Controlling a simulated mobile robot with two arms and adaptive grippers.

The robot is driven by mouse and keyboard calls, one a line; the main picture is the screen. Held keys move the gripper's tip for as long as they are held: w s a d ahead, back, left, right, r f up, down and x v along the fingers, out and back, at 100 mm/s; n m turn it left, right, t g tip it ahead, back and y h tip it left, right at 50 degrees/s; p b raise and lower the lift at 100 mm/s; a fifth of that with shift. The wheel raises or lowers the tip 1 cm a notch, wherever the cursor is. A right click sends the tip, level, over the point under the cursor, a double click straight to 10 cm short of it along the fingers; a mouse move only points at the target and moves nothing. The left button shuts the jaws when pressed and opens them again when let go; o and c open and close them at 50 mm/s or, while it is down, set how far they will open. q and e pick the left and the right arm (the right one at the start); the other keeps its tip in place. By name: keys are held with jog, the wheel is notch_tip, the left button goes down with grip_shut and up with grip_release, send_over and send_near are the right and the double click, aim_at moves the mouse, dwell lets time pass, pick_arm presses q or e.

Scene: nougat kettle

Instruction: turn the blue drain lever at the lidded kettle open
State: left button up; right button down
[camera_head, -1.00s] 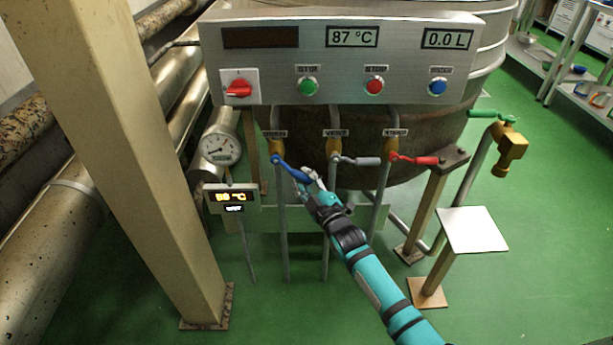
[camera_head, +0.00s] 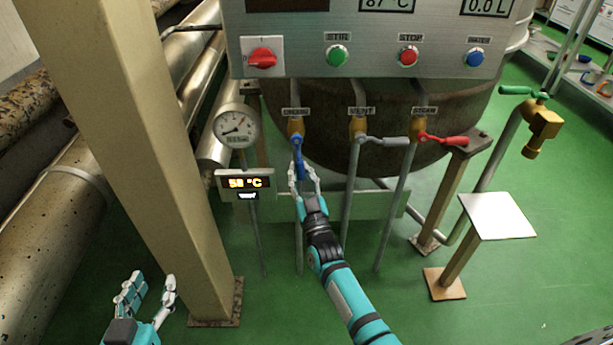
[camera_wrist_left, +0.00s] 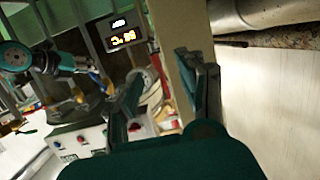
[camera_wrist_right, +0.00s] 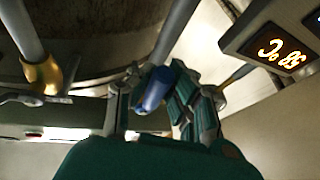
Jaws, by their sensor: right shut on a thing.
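The blue drain lever (camera_head: 299,160) hangs from a brass valve (camera_head: 295,128) below the control panel, at the left of three valves. It points straight down along its pipe. My right gripper (camera_head: 304,179) is shut on the lever's lower end. In the right wrist view the blue lever (camera_wrist_right: 153,90) sits between the two fingers. The kettle (camera_head: 330,140) is the large dark vessel behind the valves. My left gripper (camera_head: 147,290) is open and empty at the lower left, away from the valves; its spread fingers also show in the left wrist view (camera_wrist_left: 165,85).
A grey lever (camera_head: 385,141) and a red lever (camera_head: 443,139) stand right of the blue one. A gauge (camera_head: 236,127) and a temperature display (camera_head: 245,184) are close on the left. A beige post (camera_head: 130,130) stands between my grippers. A small white-topped stand (camera_head: 498,215) is at the right.

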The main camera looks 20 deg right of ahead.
pick_arm(q)
jog(key=shift+w+d+r+t+h+b, duration=0.15)
jog(key=shift+r+t, duration=0.3)
jog(key=shift+r, duration=0.25)
jog(key=shift+w+d+r+t+h+b, duration=0.1)
jog(key=shift+d+r+t, duration=0.05)
jog(key=shift+r+t, duration=0.45)
jog(key=shift+w+d+r+t+h+b, duration=0.15)
jog(key=shift+r+t, duration=0.2)
jog(key=shift+r, duration=0.4)
pick_arm(e)
jog(key=shift+w+a+m+h, duration=0.1)
jog(key=shift+a+m+h, duration=0.15)
jog(key=shift+m, duration=0.3)
jog(key=shift+a+m+h, duration=0.15)
jog(key=shift+m+h, duration=0.2)
jog(key=shift+m, duration=0.2)
jog(key=c, duration=1.2)
grip_release()
jog(key=v, duration=1.2)
jog(key=shift+f, duration=0.15)
